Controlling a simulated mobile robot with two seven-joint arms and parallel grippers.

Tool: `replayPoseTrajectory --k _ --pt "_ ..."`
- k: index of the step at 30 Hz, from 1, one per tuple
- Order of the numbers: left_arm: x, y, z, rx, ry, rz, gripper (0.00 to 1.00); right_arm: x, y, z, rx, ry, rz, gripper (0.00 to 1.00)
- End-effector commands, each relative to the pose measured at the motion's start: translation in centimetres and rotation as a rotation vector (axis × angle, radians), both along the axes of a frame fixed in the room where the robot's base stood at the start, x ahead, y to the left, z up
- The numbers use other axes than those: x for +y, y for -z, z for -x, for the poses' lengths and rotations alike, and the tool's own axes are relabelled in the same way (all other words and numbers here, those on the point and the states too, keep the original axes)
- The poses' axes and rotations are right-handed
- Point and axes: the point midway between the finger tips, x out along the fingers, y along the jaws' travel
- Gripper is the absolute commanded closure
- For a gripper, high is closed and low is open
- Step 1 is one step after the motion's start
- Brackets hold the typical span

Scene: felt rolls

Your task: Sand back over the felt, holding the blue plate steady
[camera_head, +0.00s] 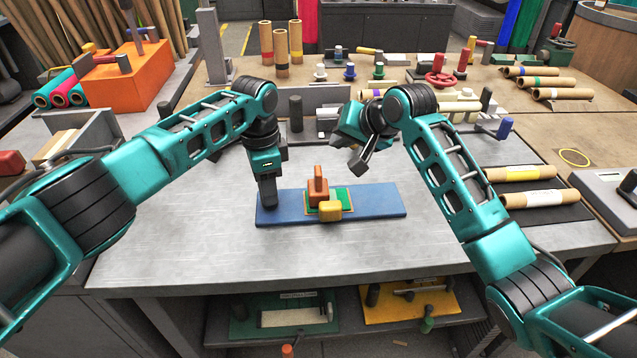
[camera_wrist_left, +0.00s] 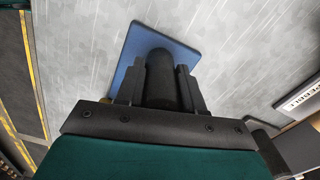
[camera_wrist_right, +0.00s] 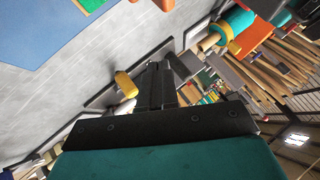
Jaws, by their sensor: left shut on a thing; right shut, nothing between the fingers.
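The blue plate (camera_head: 385,201) lies flat on the grey metal bench top. A green felt piece (camera_head: 346,196) lies on its middle, edged in tan. An orange-brown block with an upright grip (camera_head: 318,190) stands on the felt, and a small yellow block (camera_head: 329,210) sits at its front edge. My left gripper (camera_head: 268,203) points down at the plate's left end. In the left wrist view it is shut on a black upright post (camera_wrist_left: 160,78) on the plate (camera_wrist_left: 145,42). My right gripper (camera_head: 361,166) is shut and empty, raised behind the plate and apart from the blocks.
Cardboard rolls (camera_head: 540,198) lie on a dark mat at the right. An orange box (camera_head: 128,82) stands at the back left. Upright rolls (camera_head: 281,48) and several small coloured tools stand behind. The bench in front of the plate is clear.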

Motion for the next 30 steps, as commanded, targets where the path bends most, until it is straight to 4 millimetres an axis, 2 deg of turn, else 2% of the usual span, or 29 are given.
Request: replayPoseTrajectory --k 1,6,9,14,19,30 --pt "0.0 0.2 0.1 0.001 0.002 -0.001 1.00 2.0 -1.0 0.6 0.042 -0.032 0.010 1.00" --pt "0.0 0.3 0.1 0.001 0.002 -0.001 1.00 6.0 -2.7 2.9 0.175 -0.100 0.068 1.00" --pt "0.0 0.3 0.1 0.001 0.002 -0.001 1.00 7.2 -3.4 3.8 0.219 -0.120 0.096 1.00" --pt "0.0 0.3 0.1 0.001 0.002 0.000 1.00 7.8 -3.4 4.5 0.250 -0.132 0.119 1.00" --pt "0.0 0.2 0.1 0.001 0.002 0.000 1.00 7.8 -1.9 4.6 0.254 -0.132 0.120 1.00" --pt "0.0 0.2 0.1 0.001 0.002 0.000 1.00 7.8 3.3 4.5 0.252 -0.132 0.118 1.00"
